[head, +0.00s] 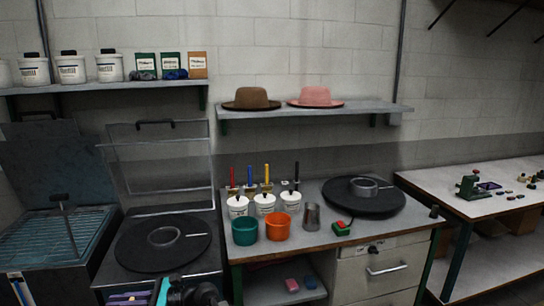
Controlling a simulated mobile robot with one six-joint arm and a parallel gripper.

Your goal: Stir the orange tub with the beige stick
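The orange tub (279,226) stands upright on the workbench, right of a teal tub (244,230) and left of a grey metal cup (311,216). Its inside is too small to make out. Several upright sticks or handles stand behind the white pots: red (231,177), blue (249,175), yellow (267,173) and black (296,171). I cannot pick out a beige stick. Dark parts that look like my arm show at the bottom edge, well below the orange tub. My gripper's fingers cannot be made out there.
White pots (264,205) stand close behind the tubs. A dark round plate (363,198) and a red-green block (341,229) lie to the right on the workbench. A shelf (330,107) with two hats hangs above. A press with a dark disc (140,245) stands left.

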